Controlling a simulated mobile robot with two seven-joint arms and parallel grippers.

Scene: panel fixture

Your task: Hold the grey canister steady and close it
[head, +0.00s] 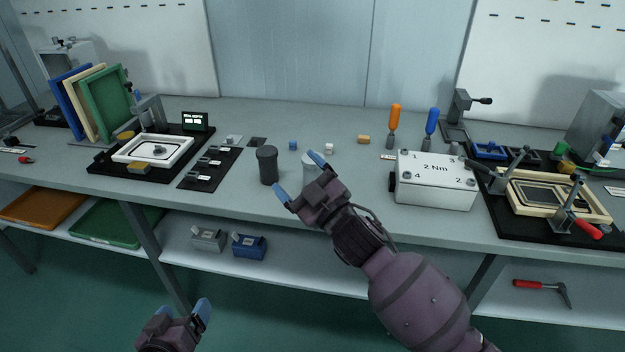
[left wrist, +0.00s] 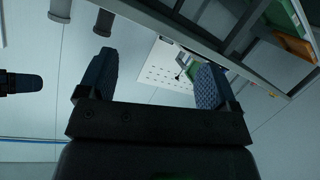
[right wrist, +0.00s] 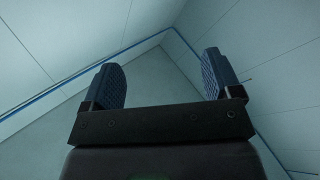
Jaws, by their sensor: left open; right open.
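A dark grey canister (head: 267,166) stands upright on the bench. A lighter grey cylinder (head: 311,168) stands to its right, partly hidden behind my right gripper's upper finger. I cannot tell whether either has a lid on. My right gripper (head: 299,176) is open and empty, in front of the two cylinders. My left gripper (head: 182,312) is open and empty, low in front of the bench.
A white torque box (head: 437,180) and a black fixture mat (head: 520,228) stand to the right. Small blocks, including a blue one (head: 293,145), and an orange screwdriver (head: 394,118) lie or stand behind. A black labelled strip (head: 200,181) lies left.

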